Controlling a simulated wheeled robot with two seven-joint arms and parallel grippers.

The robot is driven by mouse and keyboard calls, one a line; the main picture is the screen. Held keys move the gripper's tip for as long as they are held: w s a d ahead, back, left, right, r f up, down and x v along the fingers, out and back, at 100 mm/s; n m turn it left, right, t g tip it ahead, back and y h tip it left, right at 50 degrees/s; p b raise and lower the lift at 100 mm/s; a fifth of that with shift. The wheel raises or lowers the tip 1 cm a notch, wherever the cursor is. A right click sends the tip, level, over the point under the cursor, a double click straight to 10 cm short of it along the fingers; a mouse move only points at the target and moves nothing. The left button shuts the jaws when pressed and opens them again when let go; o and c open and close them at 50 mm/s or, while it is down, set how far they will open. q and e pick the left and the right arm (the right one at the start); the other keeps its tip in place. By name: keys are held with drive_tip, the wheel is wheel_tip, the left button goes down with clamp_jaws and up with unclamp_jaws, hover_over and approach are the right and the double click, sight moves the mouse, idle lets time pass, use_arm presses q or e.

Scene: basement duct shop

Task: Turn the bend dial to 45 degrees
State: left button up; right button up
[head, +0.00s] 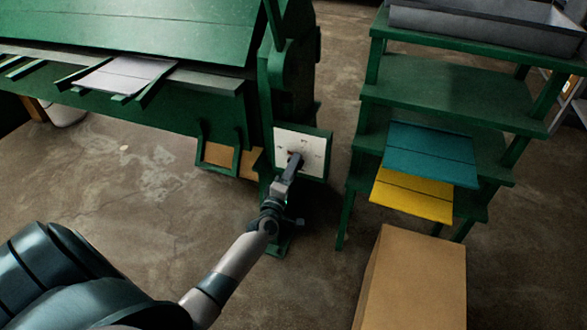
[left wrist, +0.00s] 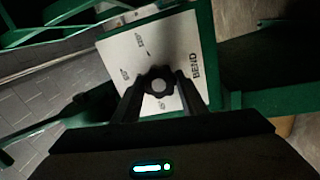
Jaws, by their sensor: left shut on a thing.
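The bend dial panel (head: 313,145) is a white plate in a green frame on the side of the green machine. In the left wrist view the panel (left wrist: 130,55) carries the word BEND and small degree marks that are too blurred to read. The dark lobed knob (left wrist: 158,82) sits on the panel, between the two fingers of my left gripper (left wrist: 157,90). My left gripper (head: 294,160) also shows in the head view, reaching to the panel, shut on the knob. The knob's pointer and its setting cannot be made out. My right gripper is not in view.
The green machine (head: 150,30) fills the upper left, with a pale sheet (head: 125,74) on its front supports. A green shelf rack (head: 450,95) stands to the right, holding teal (head: 430,150) and yellow (head: 415,193) sheets. A cardboard box (head: 415,280) stands in front of it.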

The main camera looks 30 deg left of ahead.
use_arm(q)
drive_tip(key=shift+n, duration=0.4)
drive_tip(key=o, duration=1.1)
drive_tip(key=shift+c, duration=0.2)
drive_tip(key=shift+s, duration=0.1)
drive_tip(key=v, duration=1.7)
drive_tip(key=shift+d, duration=0.2)
drive_tip(key=shift+s, duration=0.1)
